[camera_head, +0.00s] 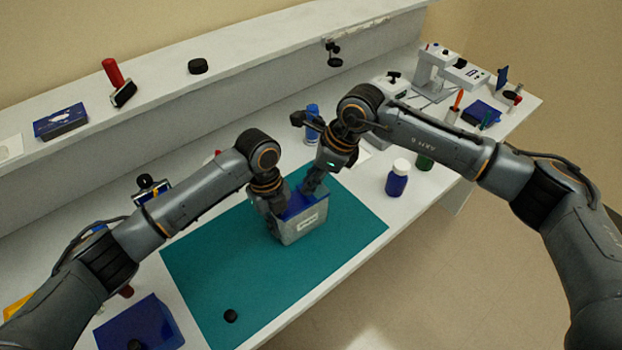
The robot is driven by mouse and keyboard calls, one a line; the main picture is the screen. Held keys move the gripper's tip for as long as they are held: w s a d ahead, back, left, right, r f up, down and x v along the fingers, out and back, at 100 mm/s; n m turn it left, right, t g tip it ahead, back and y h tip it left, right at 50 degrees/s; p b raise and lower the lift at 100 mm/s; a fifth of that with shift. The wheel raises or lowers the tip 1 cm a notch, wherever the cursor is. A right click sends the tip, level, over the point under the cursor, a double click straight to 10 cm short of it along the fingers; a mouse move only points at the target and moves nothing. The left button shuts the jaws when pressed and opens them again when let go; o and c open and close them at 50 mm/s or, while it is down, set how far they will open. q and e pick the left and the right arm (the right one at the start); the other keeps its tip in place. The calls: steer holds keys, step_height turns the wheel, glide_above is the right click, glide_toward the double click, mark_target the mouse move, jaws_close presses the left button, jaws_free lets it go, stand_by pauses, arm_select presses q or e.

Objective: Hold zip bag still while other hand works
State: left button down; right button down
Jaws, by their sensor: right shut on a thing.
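The zip bag (308,222), grey with a white label and a blue upper part, stands on the teal mat (215,275). My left gripper (276,222) is at its left side, touching or very close; whether its fingers are open or shut cannot be made out. My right gripper (308,188) comes down from above onto the bag's upper edge and is shut on it. The fingertips of both grippers are small and partly hidden against the bag.
A dark blue box (140,325) lies at the front left. A blue bottle with a white cap (397,178) stands right of the mat. A raised shelf (240,58) runs behind. The mat's front part is mostly clear.

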steer(key=w+d, duration=0.2)
steer(key=d, duration=0.1)
steer(key=shift+w+d, duration=0.15)
steer(key=shift+d, duration=0.1)
arm_select(q)
steer(key=shift+a, duration=0.1)
arm_select(e)
steer(key=c, duration=1.3)
jaws_free()
steer(key=shift+o, duration=0.2)
steer(key=shift+a, duration=0.1)
steer(key=shift+r, duration=0.1)
steer(key=v, duration=1.2)
arm_select(q)
steer(key=c, duration=0.8)
jaws_free()
arm_select(e)
steer(key=shift+a, duration=0.1)
arm_select(q)
steer(key=o, duration=0.6)
steer(key=shift+c, duration=0.2)
